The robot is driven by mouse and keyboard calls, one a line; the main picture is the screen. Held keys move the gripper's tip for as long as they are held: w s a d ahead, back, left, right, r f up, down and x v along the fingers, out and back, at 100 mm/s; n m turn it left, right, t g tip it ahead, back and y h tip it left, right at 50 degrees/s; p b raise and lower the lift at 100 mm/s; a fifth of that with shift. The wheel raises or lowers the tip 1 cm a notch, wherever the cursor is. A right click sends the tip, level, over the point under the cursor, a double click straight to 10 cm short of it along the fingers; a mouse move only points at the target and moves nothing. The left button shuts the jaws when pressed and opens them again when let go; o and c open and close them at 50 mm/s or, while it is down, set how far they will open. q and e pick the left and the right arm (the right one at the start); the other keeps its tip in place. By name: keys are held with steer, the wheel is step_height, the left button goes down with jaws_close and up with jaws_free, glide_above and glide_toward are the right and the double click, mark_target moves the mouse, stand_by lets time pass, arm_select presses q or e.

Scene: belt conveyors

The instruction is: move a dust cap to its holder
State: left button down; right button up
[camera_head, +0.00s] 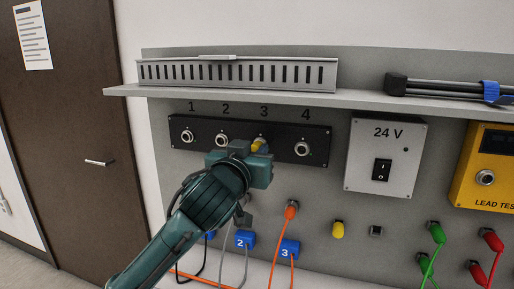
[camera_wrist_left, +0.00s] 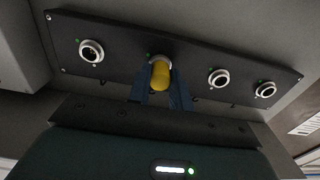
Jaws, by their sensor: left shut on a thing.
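A yellow dust cap (camera_head: 258,145) is at socket 3 of the black panel (camera_head: 283,137). My left gripper (camera_head: 254,152) is shut on this cap. In the left wrist view the cap (camera_wrist_left: 160,75) sits between the two fingers, in front of the socket's silver ring; I cannot tell whether it is seated or slightly apart. A second yellow cap (camera_head: 338,230) is on the lower board, and a small dark square fitting (camera_head: 376,231) beside it is bare. My right gripper is not in view.
Sockets 1 (camera_head: 187,136), 2 and 4 (camera_head: 302,148) are uncovered. Plugged leads with blue tags (camera_head: 290,249) hang below the panel. A 24 V box (camera_head: 386,155) and yellow lead tester (camera_head: 488,168) are at right. A grey shelf (camera_head: 355,97) runs above.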

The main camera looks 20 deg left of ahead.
arm_select(q)
steer(key=shift+s, duration=0.1)
steer(key=shift+s+a+p, duration=0.1)
steer(key=shift+s+p, duration=0.25)
steer(key=shift+s, duration=2.05)
steer(key=shift+f, duration=0.1)
